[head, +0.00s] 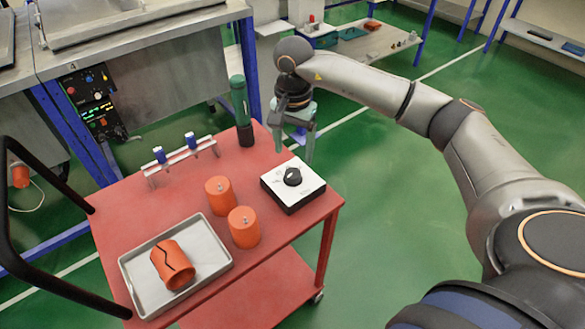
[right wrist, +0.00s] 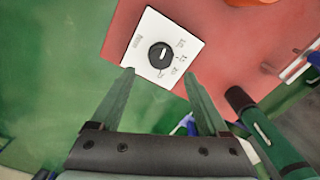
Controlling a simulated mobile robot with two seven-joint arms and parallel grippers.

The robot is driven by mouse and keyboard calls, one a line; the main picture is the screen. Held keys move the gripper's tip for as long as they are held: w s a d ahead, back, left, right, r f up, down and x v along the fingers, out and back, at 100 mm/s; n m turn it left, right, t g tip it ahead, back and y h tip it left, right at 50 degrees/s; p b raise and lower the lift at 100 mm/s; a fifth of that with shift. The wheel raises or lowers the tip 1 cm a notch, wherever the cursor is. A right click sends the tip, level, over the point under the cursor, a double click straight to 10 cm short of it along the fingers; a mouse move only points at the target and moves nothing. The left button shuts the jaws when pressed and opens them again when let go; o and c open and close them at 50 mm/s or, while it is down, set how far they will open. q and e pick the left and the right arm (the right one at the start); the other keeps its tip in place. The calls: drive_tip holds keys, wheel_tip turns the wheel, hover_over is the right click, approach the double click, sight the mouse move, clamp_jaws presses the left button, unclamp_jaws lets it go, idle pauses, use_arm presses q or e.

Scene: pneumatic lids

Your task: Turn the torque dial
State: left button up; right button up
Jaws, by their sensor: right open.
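The torque dial is a black round knob (head: 292,177) on a white-topped box (head: 308,190) at the right edge of the red cart top. In the right wrist view the knob (right wrist: 161,55) shows a white pointer line, with small printed marks beside it on the white face (right wrist: 143,38). My right gripper (head: 293,143) hangs just behind the box in the head view, apart from it. In the right wrist view its two fingers (right wrist: 158,78) are spread wide and empty, with the knob beyond and between their tips. My left gripper is in neither view.
On the red cart (head: 120,230) stand two orange cylinders (head: 219,195), a metal tray (head: 213,262) holding a cracked orange cylinder (head: 173,264), a small rack (head: 181,157) with blue-topped pieces, and a dark green tool (head: 240,108) near the gripper. A black handle (head: 45,279) rises at left.

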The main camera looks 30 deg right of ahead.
sight(293, 173)
wheel_tip(293, 173, down, 7)
drive_tip(key=shift+f, duration=0.15)
clamp_jaws()
idle(0.8)
